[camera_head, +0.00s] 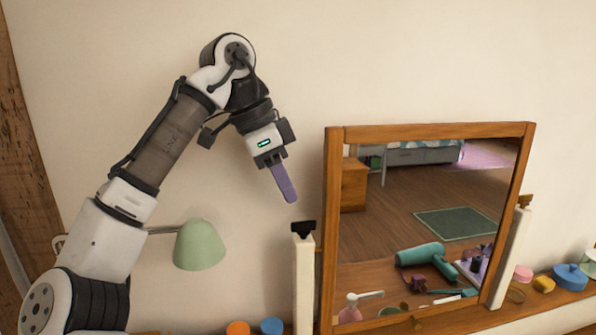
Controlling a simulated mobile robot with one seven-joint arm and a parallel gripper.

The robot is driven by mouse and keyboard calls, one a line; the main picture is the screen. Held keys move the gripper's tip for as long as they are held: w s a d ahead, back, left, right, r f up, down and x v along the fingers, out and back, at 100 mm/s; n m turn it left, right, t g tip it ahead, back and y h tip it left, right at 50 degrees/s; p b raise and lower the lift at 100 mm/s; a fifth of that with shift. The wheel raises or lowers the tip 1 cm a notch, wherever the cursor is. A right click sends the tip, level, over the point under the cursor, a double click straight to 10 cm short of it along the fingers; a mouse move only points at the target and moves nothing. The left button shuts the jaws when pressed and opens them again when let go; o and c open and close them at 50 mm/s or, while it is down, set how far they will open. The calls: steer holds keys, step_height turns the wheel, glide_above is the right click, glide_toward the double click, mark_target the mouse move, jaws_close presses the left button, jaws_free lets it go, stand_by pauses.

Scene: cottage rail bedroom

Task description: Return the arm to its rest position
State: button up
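My arm rises from the lower left, bends at the top and points its gripper (271,160) down and to the right, in front of the bare wall. The gripper is shut on a slim purple object (285,185), which hangs tilted from the fingertips. Its lower end is free in the air, above and left of the mirror's left post. The part of it between the fingers is hidden.
A wood-framed mirror (331,225) stands at right between white posts (303,280). It reflects a room, a teal hairdryer and small items. A green lamp (199,246) is beside my arm. Several small items, including a blue one (570,277), line the wooden surface at right.

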mark_target(304, 222)
steer(key=v, duration=0.7)
steer(key=x, duration=1.4)
steer(key=shift+p, duration=0.3)
steer(key=shift+n, duration=0.4)
steer(key=n+t, duration=0.1)
steer(key=n, duration=0.2)
steer(key=shift+s+d+n+t+y, duration=0.1)
steer(key=shift+s+n+t+y, duration=0.1)
steer(key=shift+n+t+y, duration=0.15)
steer(key=n+t+y, duration=0.1)
steer(key=n, duration=0.3)
steer(key=shift+n, duration=0.25)
steer(key=b+v, duration=0.1)
steer(key=v, duration=0.6)
steer(key=shift+s+d+r, duration=0.1)
steer(key=shift+s+d, duration=0.05)
